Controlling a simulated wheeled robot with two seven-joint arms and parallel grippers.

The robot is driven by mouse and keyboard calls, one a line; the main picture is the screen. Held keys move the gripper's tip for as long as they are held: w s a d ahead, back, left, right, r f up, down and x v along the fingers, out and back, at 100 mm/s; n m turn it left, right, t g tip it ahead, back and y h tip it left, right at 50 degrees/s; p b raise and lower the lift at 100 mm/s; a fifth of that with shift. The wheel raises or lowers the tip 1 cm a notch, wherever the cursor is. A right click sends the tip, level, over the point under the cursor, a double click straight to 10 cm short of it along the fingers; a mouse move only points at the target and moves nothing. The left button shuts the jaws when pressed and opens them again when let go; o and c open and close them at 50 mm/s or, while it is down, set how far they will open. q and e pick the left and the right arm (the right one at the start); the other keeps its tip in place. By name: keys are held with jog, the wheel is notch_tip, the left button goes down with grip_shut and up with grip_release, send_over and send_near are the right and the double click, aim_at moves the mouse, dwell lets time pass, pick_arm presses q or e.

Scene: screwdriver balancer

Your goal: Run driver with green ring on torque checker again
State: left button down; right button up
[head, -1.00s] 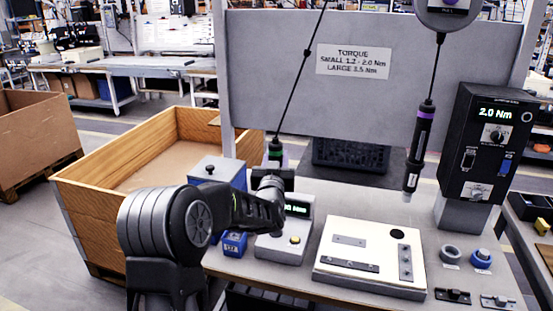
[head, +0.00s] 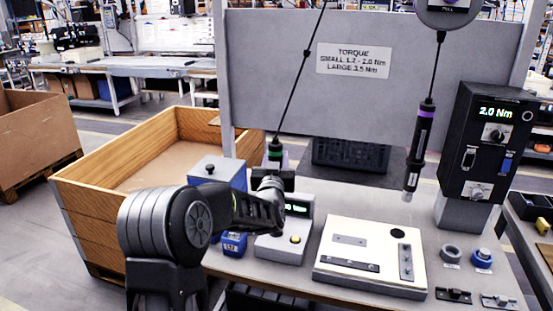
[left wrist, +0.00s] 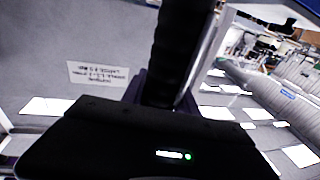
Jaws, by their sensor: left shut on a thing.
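The driver with the green ring (head: 275,152) hangs on a cable, upright, above the torque checker (head: 281,247). My left gripper (head: 270,182) is shut around the driver below the ring. The driver's lower end is hidden behind my arm, so I cannot tell whether it touches the checker. In the left wrist view a ribbed black shaft (left wrist: 175,50) rises behind a dark block (left wrist: 140,142) with a lit readout and green light. My right gripper is not in view.
A driver with a purple ring (head: 420,135) hangs to the right. A white plate with metal strips (head: 372,258) lies on the bench. A black controller (head: 489,140) reads 2.0 Nm. A blue-grey box (head: 219,171) stands left of the checker; a wooden crate (head: 95,210) stands beyond.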

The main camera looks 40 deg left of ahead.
aim_at(276, 142)
pick_arm(q)
jog(key=shift+s+f+b, duration=0.1)
jog(key=shift+f+b, duration=0.45)
jog(key=shift+f, duration=0.1)
dwell(1.2)
jog(key=shift+r+p, duration=0.4)
jog(key=shift+r, duration=0.5)
jog(key=shift+r+p, duration=0.9)
jog(key=shift+r, duration=1.4)
